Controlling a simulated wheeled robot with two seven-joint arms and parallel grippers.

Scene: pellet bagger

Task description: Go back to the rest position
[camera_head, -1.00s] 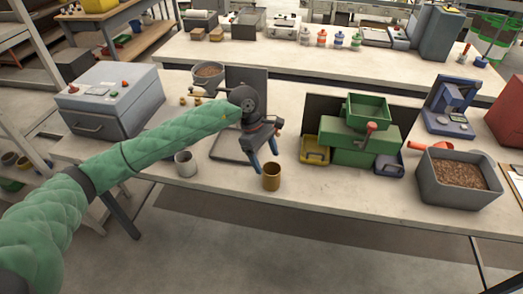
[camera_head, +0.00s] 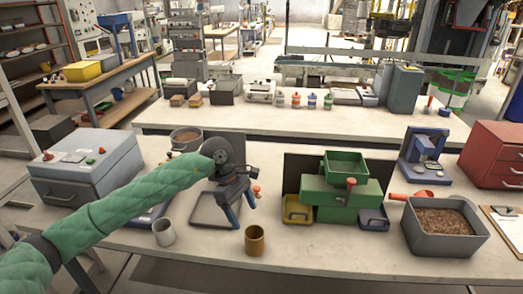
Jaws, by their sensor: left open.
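A pale grey cup (camera_head: 164,232) stands to the left of the gripper. A flat grey tray (camera_head: 203,212) lies behind the fingers and is partly hidden by them. The green pellet machine (camera_head: 330,193) with a hopper on top stands to the right of the gripper. My right gripper does not show.
A grey box-shaped device (camera_head: 87,172) stands at the bench's left end. A pot of pellets (camera_head: 186,138) is behind my arm. A grey bin of brown pellets (camera_head: 441,229), a blue press (camera_head: 424,160) and red drawers (camera_head: 497,150) fill the right. The front edge between the brass cup and bin is mostly clear.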

